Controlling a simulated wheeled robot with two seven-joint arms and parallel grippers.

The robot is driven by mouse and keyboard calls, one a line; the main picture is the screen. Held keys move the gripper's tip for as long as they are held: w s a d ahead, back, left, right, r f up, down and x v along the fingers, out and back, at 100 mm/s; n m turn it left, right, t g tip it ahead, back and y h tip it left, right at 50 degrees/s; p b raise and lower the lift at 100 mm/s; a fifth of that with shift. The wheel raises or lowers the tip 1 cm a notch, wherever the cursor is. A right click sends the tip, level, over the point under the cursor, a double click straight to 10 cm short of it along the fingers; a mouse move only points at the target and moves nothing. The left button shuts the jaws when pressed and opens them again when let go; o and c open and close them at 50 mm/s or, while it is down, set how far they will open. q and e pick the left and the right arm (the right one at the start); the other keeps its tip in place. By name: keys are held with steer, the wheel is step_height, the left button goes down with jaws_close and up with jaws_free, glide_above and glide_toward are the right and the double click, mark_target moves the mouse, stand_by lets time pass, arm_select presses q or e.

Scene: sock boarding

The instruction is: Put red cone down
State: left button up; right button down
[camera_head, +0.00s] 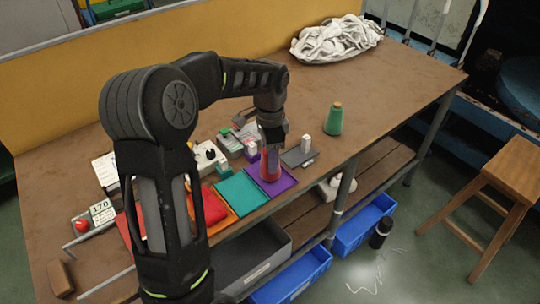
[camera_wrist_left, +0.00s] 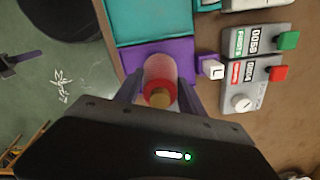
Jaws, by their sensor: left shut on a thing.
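The red cone (camera_head: 269,167) stands upright on or just over the purple mat (camera_head: 285,183) near the table's front edge. I cannot tell whether its base touches the mat. My left gripper (camera_head: 271,149) comes from above and is shut on the cone's upper part. In the left wrist view the cone (camera_wrist_left: 158,78) shows from above, with a tan tip, between the two fingers of the left gripper (camera_wrist_left: 160,92). The purple mat (camera_wrist_left: 128,60) shows around it. My right gripper is not in view.
A teal mat (camera_head: 241,193) lies left of the purple one, with orange and red ones beyond. Small control boxes (camera_head: 230,141) sit behind the mats. A white cloth pile (camera_head: 336,40) lies at the back. The table's right part is clear.

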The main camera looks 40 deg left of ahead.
arm_select(q)
steer(key=shift+f, duration=0.15)
steer(key=o, duration=1.5)
steer(key=shift+r, duration=0.2)
step_height(320, 180, up, 12)
steer(key=shift+r, duration=0.1)
